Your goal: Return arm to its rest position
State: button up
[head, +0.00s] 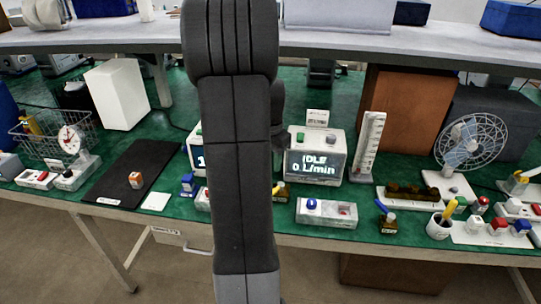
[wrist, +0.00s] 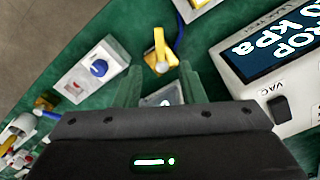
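My arm (head: 237,160) rises through the middle of the head view, bent at the top, with a dark wrist part (head: 279,115) showing behind it. The fingertips are hidden there. In the wrist view my gripper (wrist: 160,75) has its two fingers apart, and nothing is held between them. A small pale block (wrist: 166,98) shows beyond the fingers, partly covered by the gripper body. A pump unit (head: 316,156) reads "IDLE 0 L/min". A unit with upside-down "DROP" and "kPa" text (wrist: 262,60) stands to the right in the wrist view.
A yellow-levered fitting (wrist: 160,55) and a box with a blue knob (wrist: 90,72) lie near the gripper. The upper shelf (head: 345,42) crosses behind my arm. A fan (head: 470,145), a pen cup (head: 440,226) and a black mat (head: 125,180) are on the green bench.

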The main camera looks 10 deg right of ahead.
jog(key=shift+r, duration=1)
jog(key=shift+f, duration=0.1)
notch_tip(320, 180, down, 14)
jog(key=shift+r, duration=0.1)
jog(key=shift+r, duration=0.15)
